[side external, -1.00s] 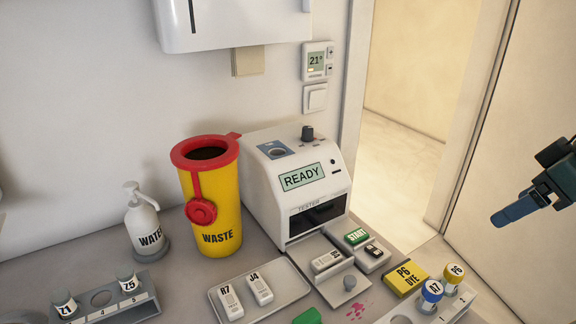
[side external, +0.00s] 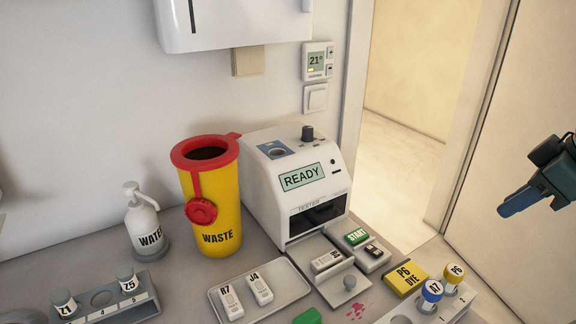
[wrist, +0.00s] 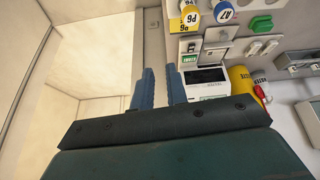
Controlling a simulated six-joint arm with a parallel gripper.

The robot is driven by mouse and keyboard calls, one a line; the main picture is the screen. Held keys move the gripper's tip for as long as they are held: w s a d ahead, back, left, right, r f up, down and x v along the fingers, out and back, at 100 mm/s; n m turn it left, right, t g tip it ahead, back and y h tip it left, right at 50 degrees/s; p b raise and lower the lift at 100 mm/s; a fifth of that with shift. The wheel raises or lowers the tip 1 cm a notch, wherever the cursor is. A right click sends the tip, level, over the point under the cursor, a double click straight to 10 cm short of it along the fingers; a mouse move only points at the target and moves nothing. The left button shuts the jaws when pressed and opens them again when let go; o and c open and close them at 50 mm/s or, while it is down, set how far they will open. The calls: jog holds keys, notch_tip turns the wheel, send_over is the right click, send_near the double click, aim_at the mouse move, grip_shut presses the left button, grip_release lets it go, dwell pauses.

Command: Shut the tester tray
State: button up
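The white tester (side external: 292,185) stands against the wall with READY on its display. A white labelled cassette (side external: 327,261) lies on the tray. My gripper (side external: 502,213) hangs in the air at the right, well apart from the tray and above the bench. In the wrist view, its two blue fingers (wrist: 161,70) stand apart with nothing between them. The tester (wrist: 207,85) shows beyond them there.
A yellow WASTE bin (side external: 222,220) with a red rim stands left of the tester. A green START button (side external: 357,236) is beside the tray. A yellow P6 DYE box (side external: 406,278) and a rack of capped vials (side external: 455,303) are at the right. A plate with two cassettes (side external: 276,306) lies left.

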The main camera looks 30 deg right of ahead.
jog(key=shift+w+a+n, duration=0.3)
jog(key=shift+a+n, duration=0.05)
jog(key=shift+n, duration=0.35)
grip_shut()
jog(key=w+a+f+n+g, duration=0.1)
jog(key=w+a+f+n, duration=0.1)
jog(key=a+n, duration=0.8)
jog(key=w+a+f+n+g+h, duration=0.1)
jog(key=w+a+f+n+g, duration=0.1)
jog(key=a+n, duration=0.9)
notch_tip(320, 180, down, 2)
jog(key=w+n, duration=0.1)
jog(key=n, duration=0.6)
jog(key=shift+a, duration=0.25)
jog(key=shift+f, duration=0.25)
send_near(350, 297)
jog(key=s+f, duration=0.1)
jog(key=s+a+f, duration=0.1)
jog(key=f, duration=0.1)
jog(key=shift+s+a, duration=0.25)
jog(key=shift+s, duration=0.15)
jog(key=shift+w+d+f, duration=0.35)
jog(key=shift+w+f, duration=0.1)
jog(key=shift+w, duration=0.2)
jog(key=shift+w+d+f, duration=0.1)
jog(key=shift+w+d, duration=0.15)
jog(key=shift+w, duration=0.35)
jog(key=shift+w+d+f, duration=0.1)
jog(key=shift+w+d, duration=0.2)
jog(key=shift+w, duration=0.3)
